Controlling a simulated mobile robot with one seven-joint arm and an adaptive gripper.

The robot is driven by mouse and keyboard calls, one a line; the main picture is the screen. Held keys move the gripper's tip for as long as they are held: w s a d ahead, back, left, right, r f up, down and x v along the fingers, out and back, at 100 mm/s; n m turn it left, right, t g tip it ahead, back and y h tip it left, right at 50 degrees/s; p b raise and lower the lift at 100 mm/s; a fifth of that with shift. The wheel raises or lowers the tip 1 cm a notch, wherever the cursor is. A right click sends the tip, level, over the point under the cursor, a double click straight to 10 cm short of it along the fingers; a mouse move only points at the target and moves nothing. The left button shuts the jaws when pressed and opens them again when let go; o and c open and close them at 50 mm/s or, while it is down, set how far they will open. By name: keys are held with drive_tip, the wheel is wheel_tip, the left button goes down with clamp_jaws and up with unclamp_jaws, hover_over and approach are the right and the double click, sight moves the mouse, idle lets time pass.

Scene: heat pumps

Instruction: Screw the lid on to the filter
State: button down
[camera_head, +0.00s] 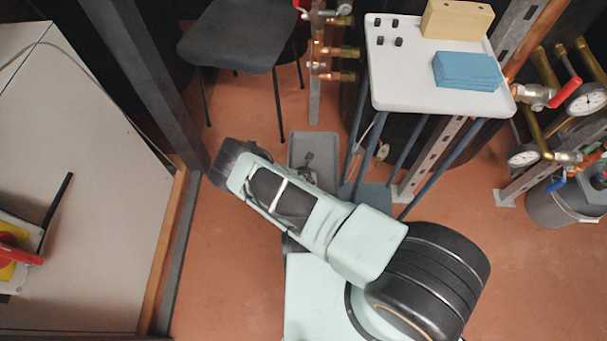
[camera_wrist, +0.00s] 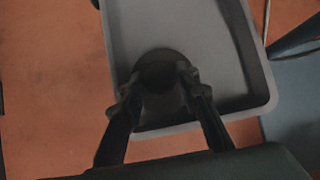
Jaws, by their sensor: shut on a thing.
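In the wrist view my gripper (camera_wrist: 161,79) has its two dark fingers closed on opposite sides of a dark round piece, which looks like the lid (camera_wrist: 162,66). The lid is held over or in the grey tray (camera_wrist: 225,95), near the tray's lower edge. Whether it touches the tray floor I cannot tell. In the head view my arm hides most of the gripper. A small dark shape (camera_head: 308,166) shows inside the tray (camera_head: 318,145); it is too small to make out. I cannot pick out the filter with certainty in either view.
A white table (camera_head: 400,85) with blue pads (camera_head: 467,71), a tan block (camera_head: 457,19) and several small black pieces stands behind the tray. A dark chair (camera_head: 232,45) is at the back left. Pipes with gauges (camera_head: 587,99) and a bucket (camera_head: 562,207) are on the right.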

drive_tip(key=shift+r+p, duration=2.25)
drive_tip(key=shift+r, duration=0.85)
drive_tip(key=shift+s+f, duration=0.1)
